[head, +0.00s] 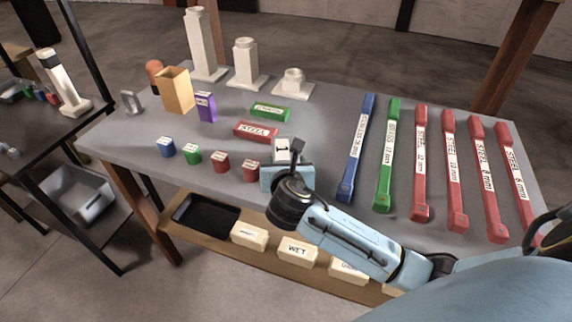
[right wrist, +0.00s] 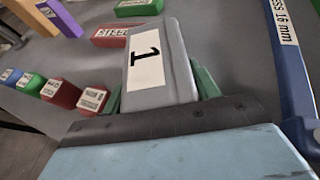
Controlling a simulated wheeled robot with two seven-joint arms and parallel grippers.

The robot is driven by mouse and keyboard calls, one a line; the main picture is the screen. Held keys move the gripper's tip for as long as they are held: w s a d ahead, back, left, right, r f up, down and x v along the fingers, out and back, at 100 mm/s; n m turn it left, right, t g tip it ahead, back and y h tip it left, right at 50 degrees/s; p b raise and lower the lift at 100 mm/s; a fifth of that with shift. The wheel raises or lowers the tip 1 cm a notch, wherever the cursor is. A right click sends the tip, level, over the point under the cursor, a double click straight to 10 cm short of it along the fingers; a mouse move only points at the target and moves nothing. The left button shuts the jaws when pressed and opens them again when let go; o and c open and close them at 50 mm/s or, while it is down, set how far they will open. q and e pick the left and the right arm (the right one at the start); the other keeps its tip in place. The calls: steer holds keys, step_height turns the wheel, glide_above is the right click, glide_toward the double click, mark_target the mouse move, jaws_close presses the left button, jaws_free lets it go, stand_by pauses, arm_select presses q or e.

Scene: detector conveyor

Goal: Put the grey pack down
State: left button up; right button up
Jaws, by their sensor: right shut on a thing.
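The grey pack (right wrist: 178,55) has a white label with a black "1" and sits between the fingers of my right gripper (right wrist: 160,88) in the right wrist view. In the head view the pack (head: 283,145) shows just past my right gripper (head: 284,162), over the grey table (head: 320,120), in front of the red STEEL block. My right gripper is shut on it. I cannot tell whether its underside touches the table. My left gripper is not in view.
A red STEEL block (head: 255,131) and a green block (head: 270,112) lie behind the pack. Several small coloured blocks, including a red one (head: 251,171), stand left. A blue bar (head: 357,150) lies right, beside green and red bars. A lower shelf holds cream boxes (head: 298,252).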

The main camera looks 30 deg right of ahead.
steer(key=shift+r, duration=0.15)
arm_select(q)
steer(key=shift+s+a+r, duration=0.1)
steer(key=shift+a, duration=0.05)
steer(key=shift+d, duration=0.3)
arm_select(e)
steer(key=o, duration=1.3)
steer(key=shift+f, duration=0.2)
steer(key=shift+r, duration=0.1)
steer(key=shift+s+a+r, duration=0.15)
steer(key=shift+s, duration=0.15)
steer(key=p+v, duration=0.2)
steer(key=v, duration=0.8)
steer(key=shift+s+a+r+p, duration=0.15)
steer(key=shift+s+p, duration=0.15)
steer(key=shift+p, duration=0.05)
steer(key=shift+s+a+r, duration=0.1)
steer(key=shift+s+a, duration=0.05)
steer(key=shift+s, duration=0.1)
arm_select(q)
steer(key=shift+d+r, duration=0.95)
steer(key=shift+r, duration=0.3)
